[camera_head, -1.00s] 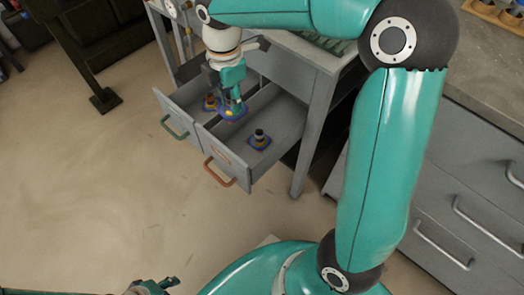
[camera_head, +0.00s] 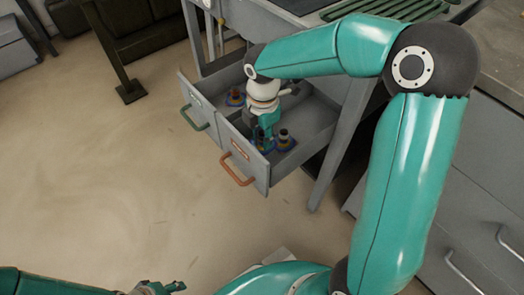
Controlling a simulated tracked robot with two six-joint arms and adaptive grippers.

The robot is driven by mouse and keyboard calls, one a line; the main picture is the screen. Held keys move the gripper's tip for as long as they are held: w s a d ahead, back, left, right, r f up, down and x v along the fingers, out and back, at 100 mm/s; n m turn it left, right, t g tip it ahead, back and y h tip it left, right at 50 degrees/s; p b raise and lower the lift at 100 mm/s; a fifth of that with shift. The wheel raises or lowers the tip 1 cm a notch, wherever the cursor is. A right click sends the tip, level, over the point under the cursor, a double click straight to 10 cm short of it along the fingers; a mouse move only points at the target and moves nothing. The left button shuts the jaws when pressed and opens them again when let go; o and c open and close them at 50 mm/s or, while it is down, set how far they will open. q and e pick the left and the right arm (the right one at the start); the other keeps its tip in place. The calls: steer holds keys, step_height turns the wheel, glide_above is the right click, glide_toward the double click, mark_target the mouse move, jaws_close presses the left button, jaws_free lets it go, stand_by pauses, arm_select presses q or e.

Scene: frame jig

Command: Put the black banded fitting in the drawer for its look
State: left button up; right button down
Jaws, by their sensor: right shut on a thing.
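My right gripper (camera_head: 264,136) is shut on a fitting (camera_head: 262,147) with a blue base, low inside the orange-handled drawer (camera_head: 243,150). The fingers hide most of its body, so I cannot make out its band. Just right of it, a dark fitting (camera_head: 284,136) with a pale band and blue base stands upright in the same drawer. Another fitting (camera_head: 235,97), with an orange-brown part and blue base, stands in the green-handled drawer (camera_head: 197,109). My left gripper (camera_head: 170,288) is at the bottom edge, partly cut off; its opening is unclear.
Both drawers are pulled out side by side from a grey bench (camera_head: 290,30), with small labels on their fronts. A bench leg (camera_head: 335,150) stands to their right. A grey cabinet (camera_head: 485,185) is at the far right. The floor in front is clear.

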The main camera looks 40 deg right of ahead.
mark_target(263, 133)
steer(key=shift+f+b, duration=1.1)
steer(key=shift+f, duration=1.65)
steer(key=shift+f, duration=0.15)
steer(key=c, duration=0.9)
jaws_free()
step_height(263, 133, up, 12)
steer(key=p, duration=0.4)
steer(key=shift+p, duration=0.4)
